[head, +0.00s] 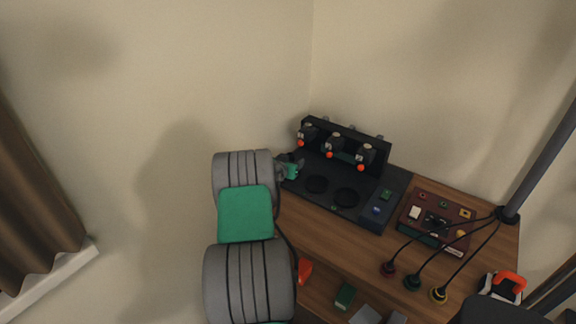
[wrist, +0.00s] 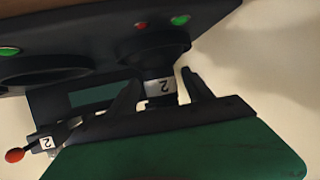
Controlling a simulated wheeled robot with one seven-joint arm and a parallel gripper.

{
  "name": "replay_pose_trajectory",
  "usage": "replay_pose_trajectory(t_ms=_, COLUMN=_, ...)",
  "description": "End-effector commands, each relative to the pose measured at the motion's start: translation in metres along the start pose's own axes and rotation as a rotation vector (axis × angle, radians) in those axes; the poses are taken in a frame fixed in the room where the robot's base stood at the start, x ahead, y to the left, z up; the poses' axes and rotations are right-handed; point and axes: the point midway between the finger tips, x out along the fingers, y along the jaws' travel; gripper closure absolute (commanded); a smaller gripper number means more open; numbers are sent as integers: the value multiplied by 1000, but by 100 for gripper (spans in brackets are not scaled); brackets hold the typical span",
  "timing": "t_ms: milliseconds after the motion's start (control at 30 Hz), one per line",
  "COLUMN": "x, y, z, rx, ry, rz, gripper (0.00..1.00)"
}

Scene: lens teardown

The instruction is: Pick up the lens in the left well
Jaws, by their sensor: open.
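A black station (head: 362,214) on the wooden table has two dark round wells, the left well (head: 317,184) and the right well (head: 347,198). I cannot make out a separate lens in either well in the head view. My gripper (head: 298,165) is at the station's left end, beside the left well and partly hidden by my arm.
A black back panel (head: 374,146) carries several dark units with orange-red knobs. A red-brown box (head: 437,217) with small coloured parts stands to the right. Black cables run to several round plugs (head: 412,283) in front. Bare wooden table (head: 318,232) lies before the station.

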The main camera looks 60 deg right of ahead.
Motion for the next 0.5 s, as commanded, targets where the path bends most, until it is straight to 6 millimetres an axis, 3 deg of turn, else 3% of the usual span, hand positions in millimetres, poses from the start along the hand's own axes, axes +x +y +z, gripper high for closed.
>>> replay_pose_trajectory(t_ms=133, x=19, y=-2, z=0, rx=-1, ry=-1, rz=-2, gripper=40)
replay_pose_trajectory(t_ms=367, x=21, y=-4, z=0, rx=-2, ry=-1, rz=-6, gripper=40)
replay_pose_trajectory(t_ms=500, x=20, y=-4, z=1, rx=-3, ry=-1, rz=-7, gripper=51)
